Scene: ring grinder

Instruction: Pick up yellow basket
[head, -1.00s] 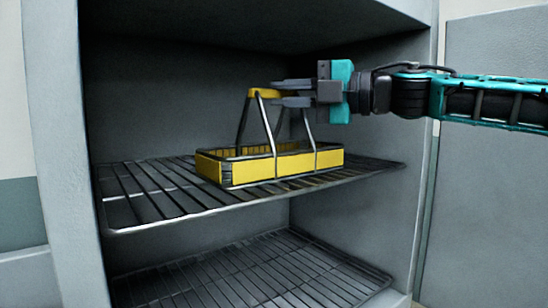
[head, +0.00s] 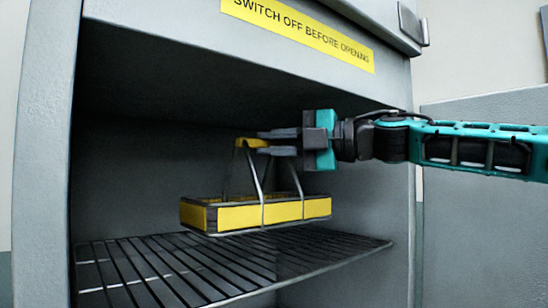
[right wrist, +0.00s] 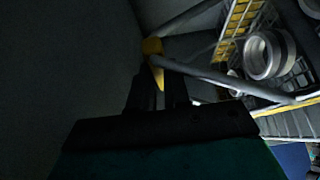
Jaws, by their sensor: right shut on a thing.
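The yellow basket (head: 240,217) is a shallow tray with yellow side panels and metal struts rising to a yellow top handle. In the head view it hangs above the upper wire shelf, inside the grey cabinet. My right gripper (head: 262,141) comes in from the right and is shut on the basket's handle (head: 247,142). In the right wrist view the fingers (right wrist: 158,85) meet the yellow handle (right wrist: 152,46), and the basket's wire side (right wrist: 238,20) shows at the upper right. Round metal ring-like parts (right wrist: 265,53) lie in the basket there. My left gripper is not in view.
The upper wire shelf (head: 150,275) lies bare below the basket. The cabinet's left wall (head: 45,150) and its top edge with a yellow warning label (head: 298,30) frame the opening. The cabinet's right wall (head: 395,220) stands beneath my right arm.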

